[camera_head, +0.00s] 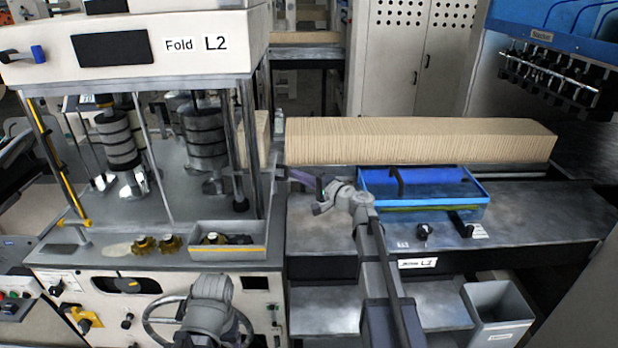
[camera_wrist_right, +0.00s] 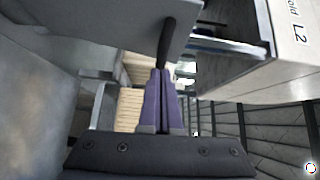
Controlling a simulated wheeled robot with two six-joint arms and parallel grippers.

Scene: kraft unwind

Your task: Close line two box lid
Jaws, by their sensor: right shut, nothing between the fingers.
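A blue box (camera_head: 484,208) lies on the grey bench beside the L2 label (camera_head: 418,263). A dark handle-like bar (camera_head: 397,182) and a blue roll-like part show at its back. I cannot tell for sure which part is the lid or how far open it stands. My right gripper (camera_head: 292,174) is left of the box, by the fold machine's right edge, apart from the box. In the right wrist view its purple fingers (camera_wrist_right: 162,75) are shut and empty. A dark rod (camera_wrist_right: 167,40) shows just past the fingertips; contact is unclear. Of my left arm only grey links show.
The fold L2 machine (camera_head: 140,42) stands at left, with a grey tray (camera_head: 228,254) in front. A long kraft stack (camera_head: 420,140) lies behind the box. A grey bin (camera_head: 498,310) is at lower right. The bench right of the box is clear.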

